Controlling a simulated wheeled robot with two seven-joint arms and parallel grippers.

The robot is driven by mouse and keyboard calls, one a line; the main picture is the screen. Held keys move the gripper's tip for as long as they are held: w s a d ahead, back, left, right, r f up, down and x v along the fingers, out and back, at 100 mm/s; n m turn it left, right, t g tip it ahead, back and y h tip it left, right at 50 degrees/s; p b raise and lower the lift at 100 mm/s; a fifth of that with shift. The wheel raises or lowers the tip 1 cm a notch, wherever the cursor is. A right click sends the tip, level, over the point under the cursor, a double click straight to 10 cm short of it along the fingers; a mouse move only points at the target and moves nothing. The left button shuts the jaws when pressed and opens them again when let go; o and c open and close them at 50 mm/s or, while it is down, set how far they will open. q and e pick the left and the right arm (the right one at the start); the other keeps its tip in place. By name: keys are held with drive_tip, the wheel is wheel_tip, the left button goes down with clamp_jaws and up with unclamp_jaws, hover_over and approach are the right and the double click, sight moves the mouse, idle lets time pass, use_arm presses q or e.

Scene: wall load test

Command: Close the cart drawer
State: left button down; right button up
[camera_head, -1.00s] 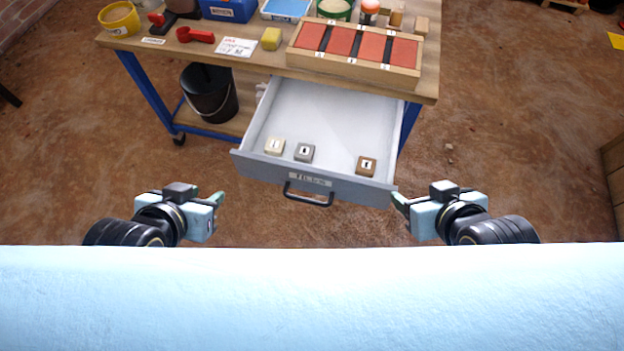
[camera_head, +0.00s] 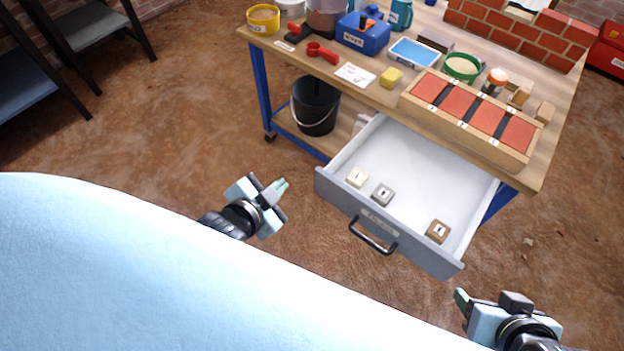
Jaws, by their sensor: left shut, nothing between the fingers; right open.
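The cart drawer (camera_head: 412,167) is pulled well out from under the wooden cart top (camera_head: 385,98). Its grey front (camera_head: 338,195) carries a label and a dark bar handle (camera_head: 372,236). My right gripper (camera_head: 460,296) is open and empty, just below the right end of the drawer front. Neither is on the handle.
A black bucket (camera_head: 315,106) sits on the lower shelf. Floor in front is clear.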

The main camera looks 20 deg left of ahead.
sight(318, 173)
use_arm(q)
drive_tip(key=s+f+m+t+h+p, duration=0.1)
drive_tip(key=s+f+m+t+h, duration=0.4)
drive_tip(key=m, duration=0.9)
use_arm(e)
drive_tip(key=s+d+f+g, duration=0.2)
drive_tip(key=s+g, duration=0.1)
drive_tip(key=s, duration=0.2)
use_arm(q)
drive_tip(key=shift+y, duration=0.5)
drive_tip(key=b+x, duration=0.1)
drive_tip(key=x, duration=0.3)
drive_tip(key=b+x, duration=0.1)
drive_tip(key=x, duration=0.3)
drive_tip(key=b+x, duration=0.1)
drive_tip(key=x, duration=0.3)
drive_tip(key=shift+w+d+f, duration=0.1)
drive_tip(key=shift+d+f, duration=0.1)
drive_tip(key=shift+f, duration=0.2)
drive_tip(key=shift+w+d+b, duration=0.15)
drive_tip(key=shift+w+b, duration=0.2)
drive_tip(key=shift+w, duration=0.05)
use_arm(e)
drive_tip(key=w+a+r+t+y, duration=0.2)
drive_tip(key=w+a+r+t, duration=0.3)
drive_tip(key=w+r+t, duration=0.4)
drive_tip(key=shift+w+a+r+t, duration=0.15)
drive_tip(key=shift+w+a+t, duration=0.15)
drive_tip(key=shift+w, duration=1.3)
